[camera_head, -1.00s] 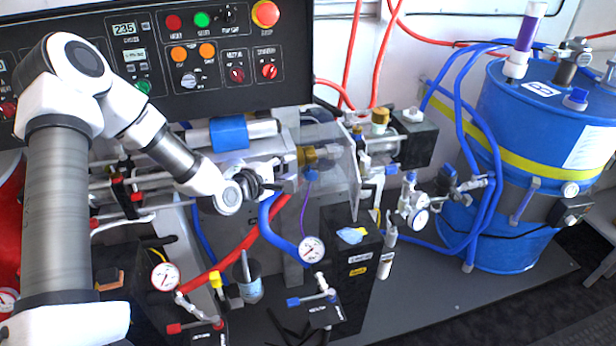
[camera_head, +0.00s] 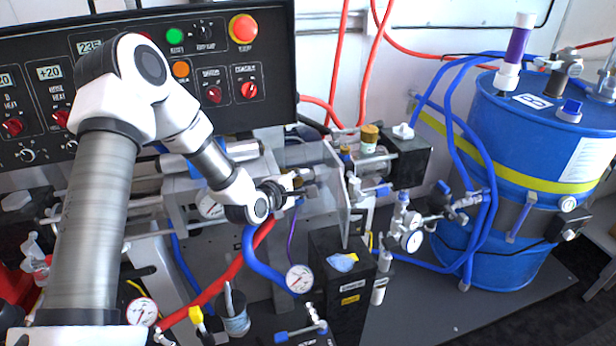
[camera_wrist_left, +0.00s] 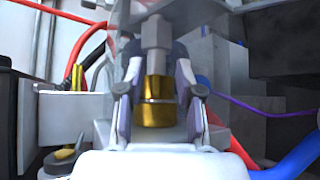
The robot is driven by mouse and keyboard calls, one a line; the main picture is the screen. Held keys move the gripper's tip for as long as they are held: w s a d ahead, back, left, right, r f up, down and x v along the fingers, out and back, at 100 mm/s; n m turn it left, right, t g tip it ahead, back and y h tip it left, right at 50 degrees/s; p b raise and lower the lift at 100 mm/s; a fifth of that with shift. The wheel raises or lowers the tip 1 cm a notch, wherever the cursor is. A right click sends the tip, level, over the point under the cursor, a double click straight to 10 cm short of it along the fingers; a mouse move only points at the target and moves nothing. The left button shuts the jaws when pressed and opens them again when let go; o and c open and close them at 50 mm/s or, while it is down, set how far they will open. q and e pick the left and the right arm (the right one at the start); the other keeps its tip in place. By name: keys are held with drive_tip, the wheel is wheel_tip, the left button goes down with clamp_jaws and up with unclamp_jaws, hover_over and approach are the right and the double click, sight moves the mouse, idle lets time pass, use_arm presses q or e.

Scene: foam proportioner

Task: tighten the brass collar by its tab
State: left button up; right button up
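The brass collar (camera_wrist_left: 158,100) shows upright in the middle of the left wrist view, below a grey metal fitting (camera_wrist_left: 155,35). My left gripper (camera_wrist_left: 158,65) has its two fingers apart, one on each side of the collar and fitting. I see no clear contact between finger and collar. In the head view, my left gripper (camera_head: 298,181) reaches in from the left to the fitting beside the clear shield, and it hides most of the collar. I cannot make out the tab clearly in either view. My right gripper is not in view.
The clear shield (camera_head: 343,190) stands just right of the gripper. A black control panel (camera_head: 130,85) is behind the arm. A blue hose (camera_head: 260,262), a red hose (camera_head: 225,285) and a pressure gauge (camera_head: 299,279) lie below. A blue drum (camera_head: 540,130) stands at right.

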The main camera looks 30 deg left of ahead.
use_arm(q)
drive_tip(key=shift+s+r, duration=0.35)
drive_tip(key=shift+s, duration=0.1)
drive_tip(key=c, duration=0.5)
clamp_jaws()
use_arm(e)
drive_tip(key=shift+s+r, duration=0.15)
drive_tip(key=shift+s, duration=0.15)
use_arm(q)
drive_tip(key=shift+f+t+b, duration=0.3)
drive_tip(key=shift+b, duration=0.45)
wheel_tip(320, 180, down, 5)
drive_tip(key=m+t+b, duration=0.5)
drive_tip(key=m+b, duration=0.1)
drive_tip(key=b, duration=1.1)
drive_tip(key=shift+d+f+t+y+b, duration=0.1)
drive_tip(key=shift+d+t+y+b, duration=0.05)
drive_tip(key=shift+t+y+b, duration=0.25)
drive_tip(key=shift+m+t+b, duration=0.4)
drive_tip(key=shift+m+b, duration=0.1)
drive_tip(key=shift+b, duration=0.25)
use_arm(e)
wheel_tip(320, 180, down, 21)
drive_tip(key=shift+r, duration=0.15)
